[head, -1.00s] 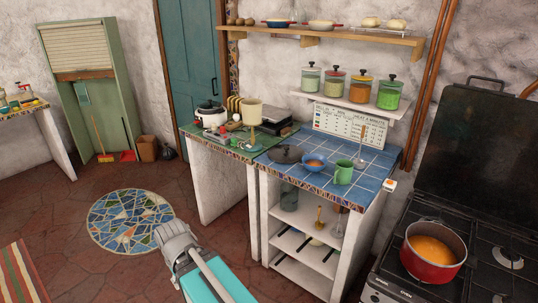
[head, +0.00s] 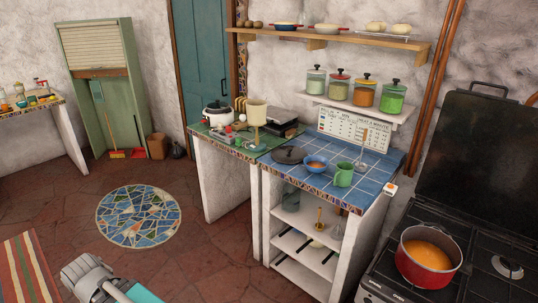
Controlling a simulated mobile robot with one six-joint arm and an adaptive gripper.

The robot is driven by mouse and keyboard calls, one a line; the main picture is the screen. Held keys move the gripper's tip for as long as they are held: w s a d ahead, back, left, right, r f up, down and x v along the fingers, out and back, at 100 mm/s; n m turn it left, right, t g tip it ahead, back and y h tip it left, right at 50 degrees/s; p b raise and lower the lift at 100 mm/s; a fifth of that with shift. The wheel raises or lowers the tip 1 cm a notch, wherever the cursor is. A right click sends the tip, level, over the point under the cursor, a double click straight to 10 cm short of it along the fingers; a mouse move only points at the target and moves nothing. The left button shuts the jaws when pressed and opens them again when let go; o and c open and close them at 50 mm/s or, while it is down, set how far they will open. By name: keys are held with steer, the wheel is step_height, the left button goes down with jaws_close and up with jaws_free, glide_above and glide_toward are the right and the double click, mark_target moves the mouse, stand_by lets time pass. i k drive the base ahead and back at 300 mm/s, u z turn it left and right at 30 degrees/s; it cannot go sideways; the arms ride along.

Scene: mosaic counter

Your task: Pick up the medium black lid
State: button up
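A dark, round, low lid (head: 289,155) with a small knob lies on the blue-tiled counter (head: 372,182), near its left end. It looks black or dark grey, and I cannot tell what is under it. A blue bowl (head: 316,163) with orange contents stands just right of it. Part of my arm, grey and teal, shows at the bottom left of the head view, well away from the lid. My gripper's fingers do not show.
A green mug (head: 343,175) and a ladle (head: 360,158) stand right of the bowl. A cream lamp (head: 256,113) is behind the lid on the green counter. Jars (head: 364,92) line the low shelf above. A red pot (head: 427,260) sits on the stove. The floor in front is open.

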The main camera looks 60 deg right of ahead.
mark_target(285, 154)
steer(key=u, duration=0.25)
steer(key=i, duration=1.45)
steer(key=z, duration=2.75)
